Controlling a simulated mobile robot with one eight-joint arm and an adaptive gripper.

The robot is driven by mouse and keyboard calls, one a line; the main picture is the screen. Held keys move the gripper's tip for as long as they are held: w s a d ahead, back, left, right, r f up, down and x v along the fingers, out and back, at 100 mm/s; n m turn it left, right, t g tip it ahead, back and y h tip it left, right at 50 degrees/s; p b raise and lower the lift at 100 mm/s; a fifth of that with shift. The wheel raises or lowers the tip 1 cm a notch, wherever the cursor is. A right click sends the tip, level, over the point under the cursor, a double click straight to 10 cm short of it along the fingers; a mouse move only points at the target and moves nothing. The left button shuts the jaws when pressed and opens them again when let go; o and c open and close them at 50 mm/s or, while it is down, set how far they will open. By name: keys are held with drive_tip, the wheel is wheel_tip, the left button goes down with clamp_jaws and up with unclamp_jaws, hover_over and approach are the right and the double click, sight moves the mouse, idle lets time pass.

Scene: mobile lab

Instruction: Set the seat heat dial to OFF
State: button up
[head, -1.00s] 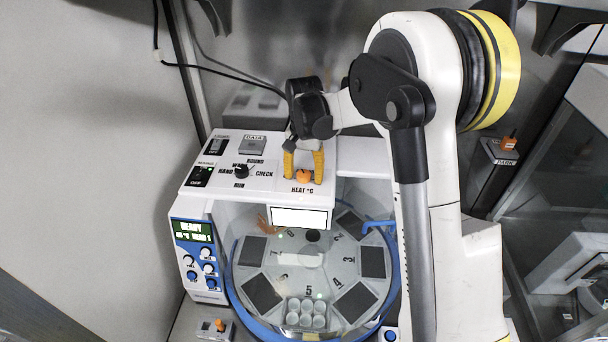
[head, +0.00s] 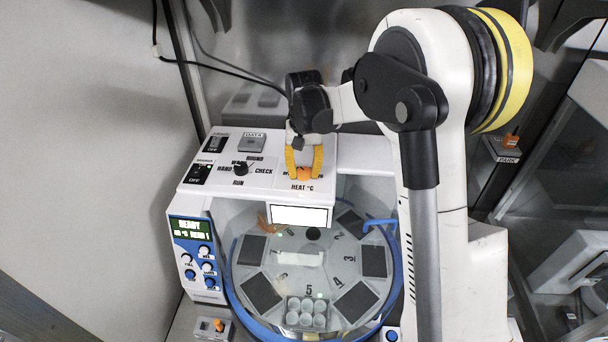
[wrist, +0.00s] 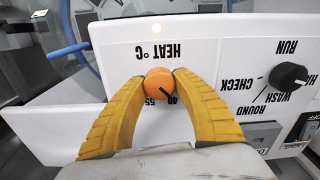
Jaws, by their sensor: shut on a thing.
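The orange heat dial (wrist: 159,83) sits on the white top panel, with the upside-down label "HEAT °C" beside it in the wrist view. A dark pointer line on it runs toward the lower right, near a partly hidden number that looks like 40. Another number, perhaps 55, shows at its lower left. I cannot see an OFF mark by this dial; the fingers cover part of its scale. My gripper (wrist: 160,78) has its yellow fingers on both sides of the dial, shut on it. In the head view, the dial (head: 303,174) shows between the fingertips.
A black mode knob (head: 241,168) and switches (head: 200,173) stand left of the dial. Below is a round clear-covered carousel (head: 357,300) with a blue rim. A display (head: 190,229) reads READY. An orange lever marked PARK (head: 510,142) is at the right.

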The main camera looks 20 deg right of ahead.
sight(304, 170)
drive_tip(key=n+b, duration=0.2)
drive_tip(key=n, duration=0.4)
drive_tip(key=shift+n, duration=0.3)
idle(0.3)
drive_tip(key=o, duration=1.2)
drive_tip(key=shift+a, duration=0.1)
drive_tip(key=shift+r, duration=0.1)
wheel_tip(304, 170, up, 12)
drive_tip(key=shift+f, duration=0.1)
